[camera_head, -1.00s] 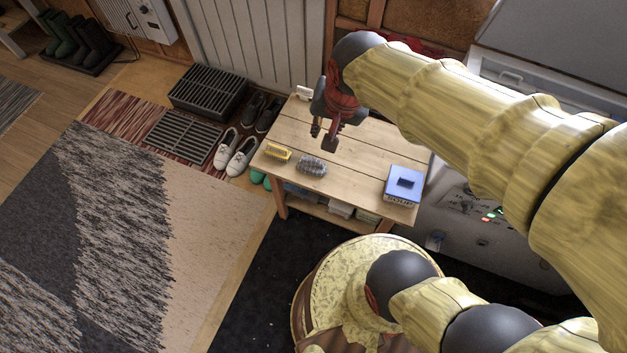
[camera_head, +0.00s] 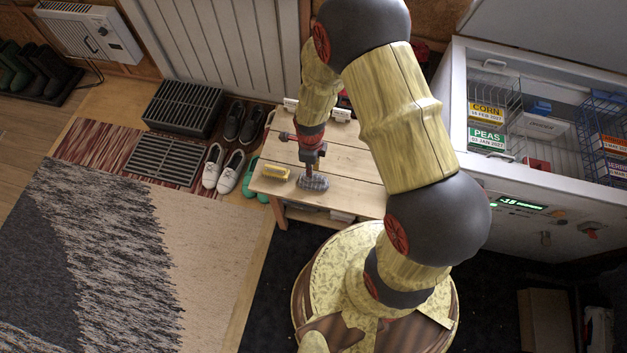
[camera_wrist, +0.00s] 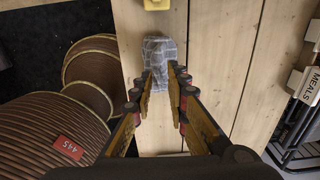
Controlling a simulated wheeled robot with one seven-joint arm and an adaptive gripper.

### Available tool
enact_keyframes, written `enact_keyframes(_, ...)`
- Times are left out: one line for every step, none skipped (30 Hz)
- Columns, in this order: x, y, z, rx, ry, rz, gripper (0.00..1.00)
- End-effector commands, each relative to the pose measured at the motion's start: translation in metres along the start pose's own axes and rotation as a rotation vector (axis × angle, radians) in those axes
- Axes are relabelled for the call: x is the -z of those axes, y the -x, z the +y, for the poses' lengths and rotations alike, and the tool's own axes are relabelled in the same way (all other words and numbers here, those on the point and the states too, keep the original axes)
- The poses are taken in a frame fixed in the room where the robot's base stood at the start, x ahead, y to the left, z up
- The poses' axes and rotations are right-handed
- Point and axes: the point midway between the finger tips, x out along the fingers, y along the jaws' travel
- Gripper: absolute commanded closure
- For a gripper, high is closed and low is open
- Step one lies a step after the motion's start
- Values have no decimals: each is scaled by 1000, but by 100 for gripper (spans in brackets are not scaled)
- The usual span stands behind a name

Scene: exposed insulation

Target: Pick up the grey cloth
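The grey checked cloth (camera_head: 314,183) lies bunched on the wooden bench, near its front edge. In the wrist view the cloth (camera_wrist: 160,52) lies ahead of and between my fingertips. My gripper (camera_head: 311,173) points down right over the cloth in the head view. In the wrist view my gripper (camera_wrist: 163,76) is open, with one finger along each side of the cloth's near part. I cannot tell whether the fingers touch it. Part of the cloth is hidden by the gripper in the head view.
A yellow block (camera_head: 276,173) lies left of the cloth on the wooden bench (camera_head: 345,155). Shoes (camera_head: 231,172) stand on the floor left of the bench. An open freezer (camera_head: 480,165) with baskets stands at right. My arm hides the bench's right part.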

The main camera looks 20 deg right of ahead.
Motion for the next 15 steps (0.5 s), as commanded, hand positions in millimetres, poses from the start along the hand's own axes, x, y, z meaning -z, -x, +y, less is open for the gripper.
enact_keyframes(0,-7,0,-1,0,1,84)
enact_keyframes(0,-9,0,-1,0,0,84)
enact_keyframes(1,-11,0,0,1,0,84)
enact_keyframes(1,-13,0,0,1,0,84)
enact_keyframes(2,-14,0,0,1,0,84)
enact_keyframes(2,-18,0,0,1,0,84)
enact_keyframes(4,-21,0,0,1,0,84)
enact_keyframes(5,-25,0,0,0,0,84)
enact_keyframes(6,-31,0,-1,0,0,84)
enact_keyframes(8,-36,0,-1,0,1,84)
enact_keyframes(9,-40,1,-2,0,1,84)
enact_keyframes(10,-46,1,-2,1,1,84)
enact_keyframes(10,-51,1,-1,1,1,84)
enact_keyframes(9,-54,1,-1,2,1,84)
enact_keyframes(9,-58,1,-1,2,1,84)
